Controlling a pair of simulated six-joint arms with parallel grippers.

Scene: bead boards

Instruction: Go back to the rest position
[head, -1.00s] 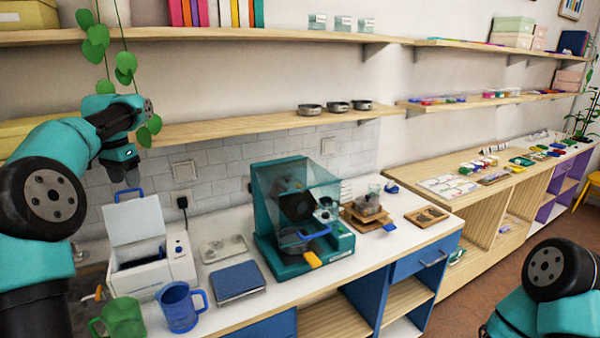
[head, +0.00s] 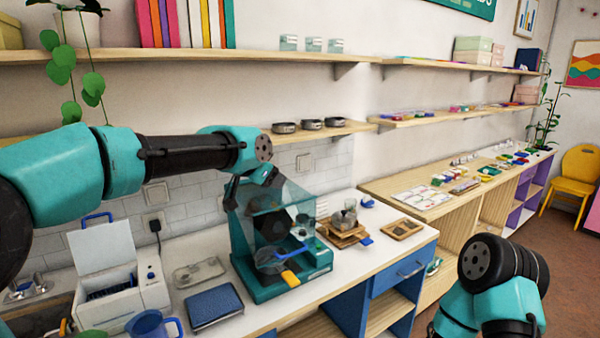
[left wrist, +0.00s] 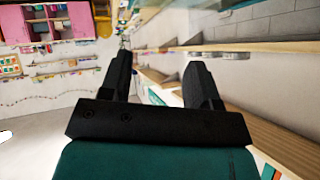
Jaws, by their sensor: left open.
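My left gripper (head: 232,198) is in front of the wall, at the upper left of the teal clear-sided machine (head: 262,225) in the head view. Its arm reaches in from the left, and I cannot tell how far it is from the machine. In the left wrist view the two black fingers of the left gripper (left wrist: 157,72) stand apart with nothing between them. My right arm shows at the lower right of the head view, but its gripper is out of the picture.
The white counter holds a white box with a raised lid (head: 110,270), a blue flat block (head: 214,305), a blue mug (head: 150,324) and a wooden stand (head: 342,235). A wooden shelf (head: 345,131) with several metal dishes runs near the left arm. Open floor lies at right.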

